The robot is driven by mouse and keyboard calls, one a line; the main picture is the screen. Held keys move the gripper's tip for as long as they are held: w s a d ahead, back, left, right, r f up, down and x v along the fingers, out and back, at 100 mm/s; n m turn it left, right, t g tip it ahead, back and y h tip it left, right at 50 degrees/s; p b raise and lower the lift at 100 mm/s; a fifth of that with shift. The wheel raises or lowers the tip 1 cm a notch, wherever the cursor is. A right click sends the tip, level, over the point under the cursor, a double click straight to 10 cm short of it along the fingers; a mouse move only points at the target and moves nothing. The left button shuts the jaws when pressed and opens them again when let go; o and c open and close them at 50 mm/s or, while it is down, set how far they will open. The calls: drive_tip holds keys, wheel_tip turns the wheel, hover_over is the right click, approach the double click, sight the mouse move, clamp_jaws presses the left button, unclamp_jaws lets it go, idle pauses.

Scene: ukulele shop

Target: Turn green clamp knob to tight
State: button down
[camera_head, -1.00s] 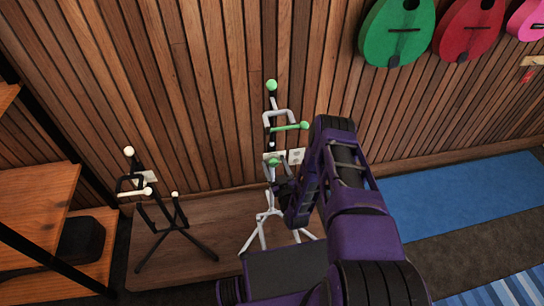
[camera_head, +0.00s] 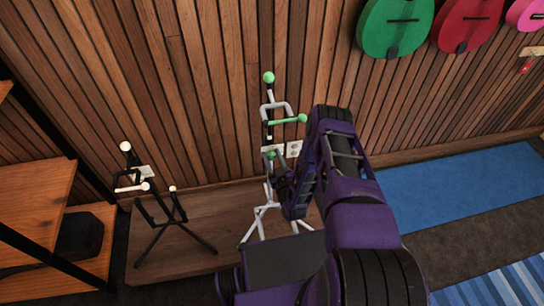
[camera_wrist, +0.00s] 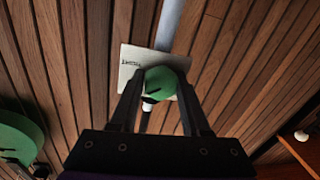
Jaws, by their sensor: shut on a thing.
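A pale metal stand with green tips (camera_head: 264,215) stands by the wall in the head view. My gripper (camera_wrist: 158,100) is shut on the green clamp knob (camera_wrist: 160,80), with one dark finger on each side of it. The knob is round and carries a dark mark. A white plate with small dark lettering (camera_wrist: 130,64) lies behind the knob, and much of it is hidden. In the head view my gripper (camera_head: 281,178) is at the stand's post, below the green arm. The knob is hard to make out there.
A black stand with cream tips (camera_head: 160,212) is to the left on the same wooden platform (camera_head: 190,258). Wooden shelves (camera_head: 35,195) are at the far left. Green and red ukuleles (camera_head: 396,25) hang on the slatted wall. A blue mat (camera_head: 455,190) lies right.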

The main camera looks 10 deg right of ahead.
drive_tip(key=m, duration=0.4)
drive_tip(key=shift+m, duration=0.3)
drive_tip(key=shift+c, duration=2)
unclamp_jaws()
drive_tip(key=shift+s, duration=0.1)
